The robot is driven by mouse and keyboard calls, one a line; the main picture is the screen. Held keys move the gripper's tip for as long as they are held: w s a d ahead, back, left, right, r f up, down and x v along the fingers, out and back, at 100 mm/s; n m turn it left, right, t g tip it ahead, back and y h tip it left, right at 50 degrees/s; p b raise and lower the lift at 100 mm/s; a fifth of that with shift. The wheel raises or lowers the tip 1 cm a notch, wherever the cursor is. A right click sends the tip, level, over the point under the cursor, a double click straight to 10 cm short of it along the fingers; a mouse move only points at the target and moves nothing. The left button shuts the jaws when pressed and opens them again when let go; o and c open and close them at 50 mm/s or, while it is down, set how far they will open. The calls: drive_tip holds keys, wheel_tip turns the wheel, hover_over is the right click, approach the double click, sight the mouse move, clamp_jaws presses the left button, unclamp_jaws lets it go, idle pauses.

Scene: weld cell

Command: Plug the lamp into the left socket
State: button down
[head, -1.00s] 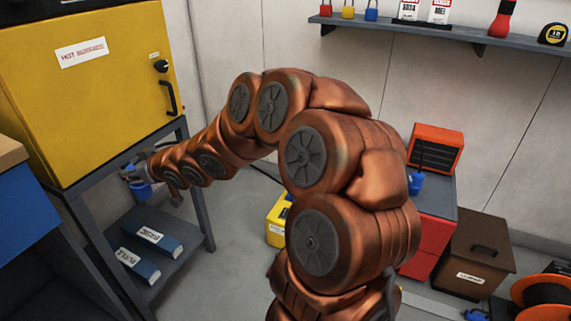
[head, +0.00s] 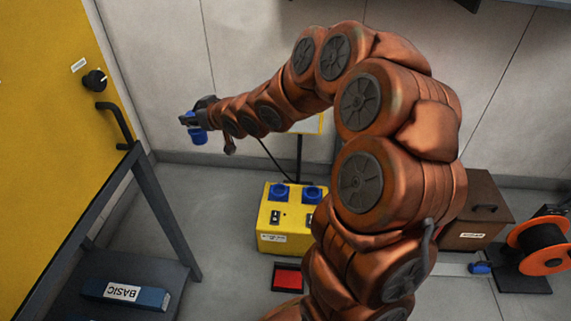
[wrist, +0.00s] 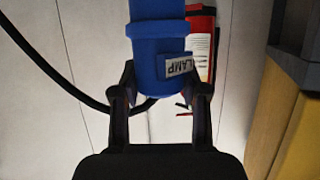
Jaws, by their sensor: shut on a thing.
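My gripper (head: 190,121) is shut on the blue lamp plug (head: 198,135) and holds it in the air, left of the yellow socket box. In the wrist view the blue plug (wrist: 158,45) sits between the two fingers and bears a label reading LAMP. A black cable shows behind it in the wrist view. The yellow socket box (head: 285,240) stands on the floor. On its top are a left blue socket (head: 279,192) and a right blue socket (head: 312,194), with black switches on its front. My arm hides part of the box's right side.
A red tray (head: 288,279) lies before the socket box. A brown box (head: 478,212) and orange cable reel (head: 540,240) stand at right.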

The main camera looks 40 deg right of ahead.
drive_tip(key=w+d+f+m+h+b, duration=0.15)
drive_tip(key=w+d+f+b, duration=0.25)
drive_tip(key=d+f, duration=1.2)
drive_tip(key=shift+m+t+h, duration=0.3)
drive_tip(key=shift+m+h, duration=0.25)
drive_tip(key=shift+h, duration=0.2)
drive_tip(key=shift+s+d+f+b, duration=0.5)
drive_tip(key=shift+d+f+b, duration=0.95)
drive_tip(key=shift+f, duration=2.65)
drive_tip(key=shift+s+d+f+b, duration=0.6)
drive_tip(key=shift+d+f, duration=1.5)
drive_tip(key=shift+f, duration=1.95)
drive_tip(key=shift+s+d+f+b, duration=0.35)
drive_tip(key=shift+d+f+b, duration=1.2)
drive_tip(key=shift+f, duration=2.55)
drive_tip(key=shift+d+p, duration=0.25)
drive_tip(key=shift+p, duration=0.05)
drive_tip(key=shift+s+p, duration=0.15)
drive_tip(key=shift+p, duration=0.8)
drive_tip(key=shift+f, duration=0.65)
drive_tip(key=c, duration=0.9)
unclamp_jaws()
drive_tip(key=shift+o, duration=0.2)
